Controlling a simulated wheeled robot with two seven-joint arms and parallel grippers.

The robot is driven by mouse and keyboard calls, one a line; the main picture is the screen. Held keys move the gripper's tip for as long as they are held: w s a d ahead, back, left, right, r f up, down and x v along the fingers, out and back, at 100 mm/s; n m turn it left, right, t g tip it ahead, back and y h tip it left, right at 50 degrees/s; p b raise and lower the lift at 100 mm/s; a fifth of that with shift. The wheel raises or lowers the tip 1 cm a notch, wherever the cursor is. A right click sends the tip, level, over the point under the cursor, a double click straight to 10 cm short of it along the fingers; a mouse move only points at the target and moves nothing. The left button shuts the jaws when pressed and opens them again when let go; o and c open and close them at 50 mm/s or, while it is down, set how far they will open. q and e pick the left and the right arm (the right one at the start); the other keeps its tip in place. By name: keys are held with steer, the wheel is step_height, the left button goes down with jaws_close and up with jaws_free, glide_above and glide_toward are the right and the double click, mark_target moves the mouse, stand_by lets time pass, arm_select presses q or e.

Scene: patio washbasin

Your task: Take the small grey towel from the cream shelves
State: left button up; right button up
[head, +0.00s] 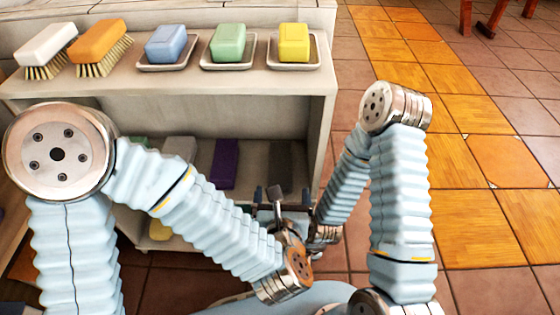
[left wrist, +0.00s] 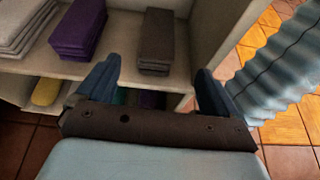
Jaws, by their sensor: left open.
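The cream shelves (head: 318,115) stand in front of me. On the middle board, a dark grey folded towel (head: 282,165) lies at the right end, beside a purple one (head: 225,163); a lighter grey one (head: 180,148) lies further left. In the left wrist view, the dark grey towel (left wrist: 157,42) is a narrow folded stack, just beyond and between my fingers. My left gripper (head: 281,196) is open and empty, pointing at it; its two fingers also show in the left wrist view (left wrist: 157,75).
The top board holds two brushes (head: 102,45) and blue (head: 170,43), green (head: 228,42) and yellow (head: 293,42) soaps on dishes. A side panel (left wrist: 218,35) rises right of the dark grey towel. My right arm is close to the shelves' right side. A yellow item (left wrist: 47,91) lies lower down.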

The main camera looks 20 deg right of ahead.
mark_target(280, 170)
arm_select(q)
steer(key=shift+n, duration=0.3)
steer(key=x, duration=0.8)
steer(key=shift+r, duration=0.15)
steer(key=x, duration=0.5)
steer(key=shift+w+a+f, duration=0.2)
steer(key=shift+w+f, duration=0.05)
steer(key=c, duration=1.1)
steer(key=shift+o, duration=0.2)
steer(key=shift+r, duration=0.15)
